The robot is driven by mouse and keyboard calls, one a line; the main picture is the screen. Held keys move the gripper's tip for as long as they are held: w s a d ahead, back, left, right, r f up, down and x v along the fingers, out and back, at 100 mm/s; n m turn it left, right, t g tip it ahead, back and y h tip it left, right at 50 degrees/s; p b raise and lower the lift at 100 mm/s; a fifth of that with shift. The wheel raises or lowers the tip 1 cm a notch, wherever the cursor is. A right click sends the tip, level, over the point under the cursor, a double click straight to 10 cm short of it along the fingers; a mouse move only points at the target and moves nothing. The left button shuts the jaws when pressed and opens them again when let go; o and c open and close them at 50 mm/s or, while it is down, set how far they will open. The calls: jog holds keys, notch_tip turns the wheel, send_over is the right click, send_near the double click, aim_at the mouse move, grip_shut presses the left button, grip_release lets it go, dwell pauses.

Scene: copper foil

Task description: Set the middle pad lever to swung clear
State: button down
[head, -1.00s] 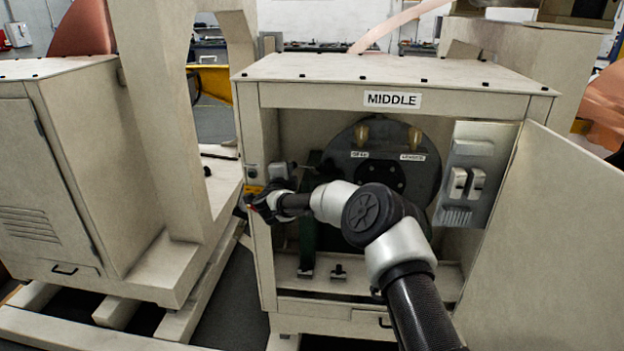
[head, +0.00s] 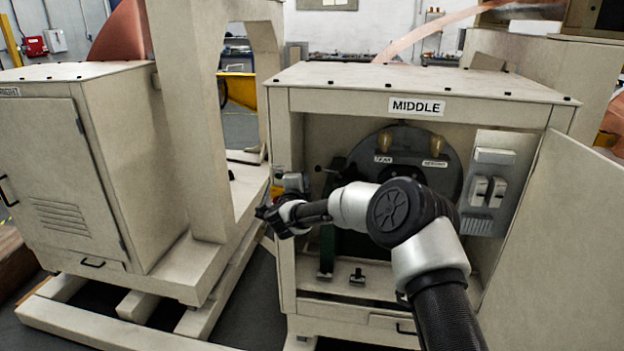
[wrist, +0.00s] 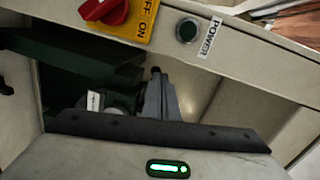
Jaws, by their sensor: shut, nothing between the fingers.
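The cabinet labelled MIDDLE (head: 420,85) stands open at centre right in the head view. Inside are a dark round disc (head: 445,178) and a dark green upright part (head: 328,250). A thin dark rod with a knob (head: 320,168) shows near the left opening; I cannot tell whether it is the pad lever. My gripper (head: 262,212) is shut and empty, in front of the cabinet's left post. In the wrist view its fingers (wrist: 160,98) point toward dark green parts (wrist: 85,65). My arm hides part of the cabinet's inside.
A yellow OFF/ON plate with a red knob (wrist: 105,10) and a POWER button (wrist: 187,31) are on the post near my gripper. The open door (head: 555,235) stands at right. Another cabinet (head: 50,170) stands at left, with a floor gap between.

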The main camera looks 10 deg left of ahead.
jog(key=shift+s+a+r, duration=0.15)
jog(key=shift+s+a, duration=0.2)
jog(key=shift+s, duration=0.35)
jog(key=shift+s+a+r, duration=0.1)
jog(key=shift+s+a, duration=0.3)
jog(key=shift+s, duration=0.25)
jog(key=shift+s+a+r, duration=0.15)
jog(key=shift+s+a, duration=0.2)
jog(key=shift+s, duration=0.35)
